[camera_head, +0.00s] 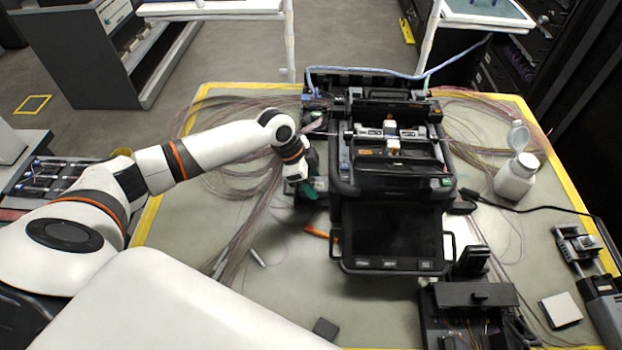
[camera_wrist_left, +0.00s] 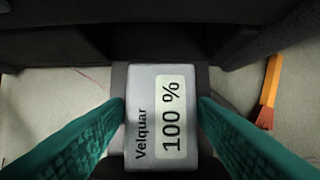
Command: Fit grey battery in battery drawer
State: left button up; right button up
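The grey battery (camera_wrist_left: 148,118), marked "Velquar 100 %", sits between the teal fingers of my left gripper (camera_wrist_left: 161,100) in the left wrist view. The fingers appear closed on its two sides. A darker grey surface (camera_wrist_left: 119,80) shows around and under the battery; I cannot tell if it is the battery drawer. The battery's far end faces the black splicer body. In the head view my left gripper (camera_head: 309,186) is low at the left side of the fusion splicer (camera_head: 392,190), and the battery is hidden there.
An orange-handled brush (camera_wrist_left: 269,92) lies on the mat just right of the gripper. Loose fibre coils (camera_head: 225,150) lie left of the splicer. A white bottle (camera_head: 515,177) stands at the right. A dark square piece (camera_head: 325,328) lies near the front edge.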

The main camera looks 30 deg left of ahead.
pick_arm(q)
jog(key=shift+o, duration=1.3)
jog(key=shift+f, duration=0.1)
jog(key=b+v, duration=0.1)
jog(key=v, duration=1.1)
